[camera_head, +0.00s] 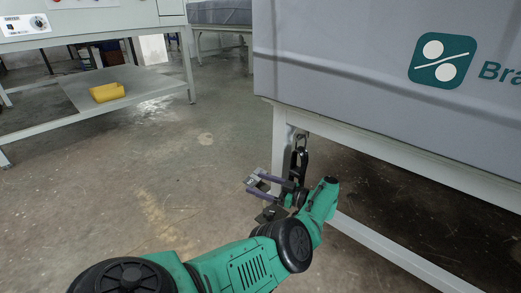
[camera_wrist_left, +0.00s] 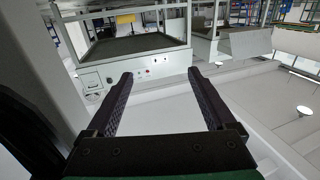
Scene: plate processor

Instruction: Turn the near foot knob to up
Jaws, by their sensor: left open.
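My left gripper (camera_head: 256,179) is low in front of the grey machine's near leg (camera_head: 280,142) in the head view. Its two fingers are apart with nothing between them, and they point away to the left. In the left wrist view the open fingers (camera_wrist_left: 160,76) point at a white panel (camera_wrist_left: 120,76) with small controls, at some distance. A black part (camera_head: 299,160) shows by the leg, right behind the gripper; I cannot tell whether it is the near foot knob. No knob is clearly seen at the fingers. My right gripper is out of view.
The large grey machine body (camera_head: 340,80) overhangs the leg and fills the right. A white-framed table with a lower shelf (camera_head: 150,82) stands at the left, with a yellow block (camera_head: 107,92) on it. A control panel (camera_head: 25,25) is above. The floor (camera_head: 150,170) between is clear.

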